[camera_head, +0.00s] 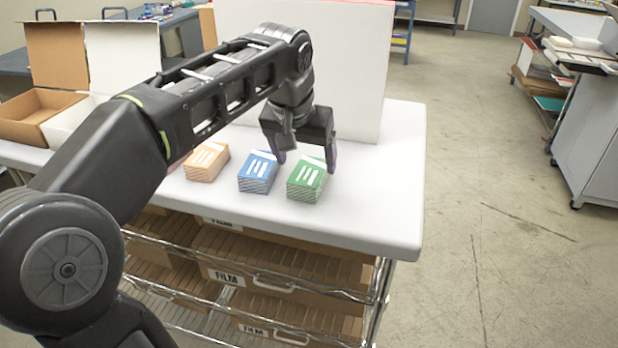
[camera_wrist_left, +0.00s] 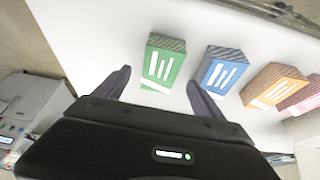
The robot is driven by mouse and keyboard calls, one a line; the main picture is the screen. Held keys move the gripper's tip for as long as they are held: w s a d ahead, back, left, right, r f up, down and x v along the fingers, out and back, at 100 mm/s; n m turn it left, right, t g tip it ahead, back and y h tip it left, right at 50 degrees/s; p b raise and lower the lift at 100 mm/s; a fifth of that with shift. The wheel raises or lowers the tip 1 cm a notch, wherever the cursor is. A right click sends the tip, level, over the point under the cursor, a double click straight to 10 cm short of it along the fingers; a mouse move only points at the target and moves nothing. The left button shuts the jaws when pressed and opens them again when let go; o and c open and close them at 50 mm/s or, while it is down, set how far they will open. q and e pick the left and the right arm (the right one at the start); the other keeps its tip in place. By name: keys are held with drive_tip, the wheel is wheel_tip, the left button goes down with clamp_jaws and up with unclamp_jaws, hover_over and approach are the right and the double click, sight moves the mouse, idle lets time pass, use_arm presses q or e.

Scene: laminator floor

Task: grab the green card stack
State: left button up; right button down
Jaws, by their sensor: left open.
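The green card stack (camera_head: 307,179) lies on the white tabletop, rightmost of the card stacks in the head view. In the left wrist view the green stack (camera_wrist_left: 163,64) is just beyond the fingertips and roughly between them. My left gripper (camera_head: 307,164) is open and empty, pointing down above and just behind the green stack. Its fingers also show in the left wrist view (camera_wrist_left: 157,82), spread apart, the right one near the blue stack. My right gripper is not in view.
A blue stack (camera_head: 258,172) sits close left of the green one, and an orange stack (camera_head: 206,162) further left. A pink stack (camera_wrist_left: 300,96) shows in the wrist view. A large white box (camera_head: 350,75) stands behind. The table's right end is bare.

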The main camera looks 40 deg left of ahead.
sight(309, 171)
use_arm(q)
drive_tip(key=p+x, duration=0.1)
drive_tip(key=x, duration=0.4)
drive_tip(key=shift+w, duration=0.15)
drive_tip(key=shift+f+b, duration=0.3)
idle(0.7)
drive_tip(key=c, duration=1.6)
drive_tip(key=shift+r, duration=0.1)
wheel_tip(309, 171, up, 10)
drive_tip(key=shift+r+p, duration=0.15)
drive_tip(key=shift+p, duration=0.25)
